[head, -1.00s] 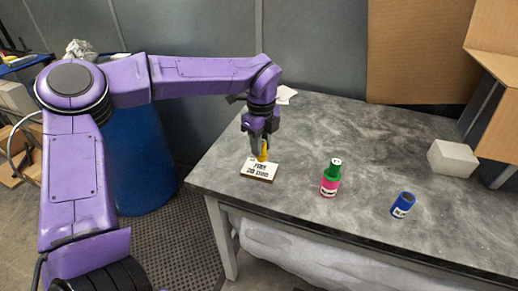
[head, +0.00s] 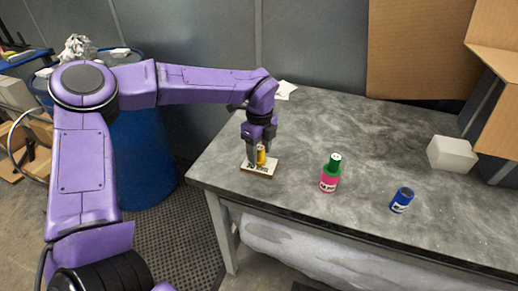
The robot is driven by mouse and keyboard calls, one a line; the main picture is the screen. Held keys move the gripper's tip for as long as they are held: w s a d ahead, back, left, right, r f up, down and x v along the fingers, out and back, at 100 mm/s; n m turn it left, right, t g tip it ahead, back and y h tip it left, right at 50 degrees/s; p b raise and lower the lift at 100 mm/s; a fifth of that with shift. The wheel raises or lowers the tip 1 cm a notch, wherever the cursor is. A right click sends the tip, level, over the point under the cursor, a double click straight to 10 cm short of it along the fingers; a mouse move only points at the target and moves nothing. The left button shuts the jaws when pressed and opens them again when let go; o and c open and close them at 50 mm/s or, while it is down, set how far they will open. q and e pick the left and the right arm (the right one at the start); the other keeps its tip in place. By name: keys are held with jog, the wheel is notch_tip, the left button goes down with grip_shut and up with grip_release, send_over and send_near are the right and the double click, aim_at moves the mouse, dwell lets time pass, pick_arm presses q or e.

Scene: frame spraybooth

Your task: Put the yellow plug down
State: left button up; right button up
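The yellow plug (head: 261,158) is upright between the fingers of my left gripper (head: 258,159), which appears shut on it. The plug's lower end is at the top of a flat, white-topped block (head: 258,171) with dark lettering and a brown edge. I cannot tell whether plug and block touch. The gripper points down, and its fingers and the plug cover part of the lettering. The block lies near the left end of the grey table (head: 300,130). My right gripper is not in view.
A pink bottle with a green top (head: 330,173) stands right of the block. A white block (head: 452,154) and a cardboard box (head: 497,90) are at the far right. The table behind the bottle is clear.

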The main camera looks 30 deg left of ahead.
aim_at(260, 147)
pick_arm(q)
notch_tip(260, 147, up, 12)
jog(key=shift+r+b, duration=0.15)
jog(key=shift+b, duration=0.2)
jog(key=shift+w, duration=0.1)
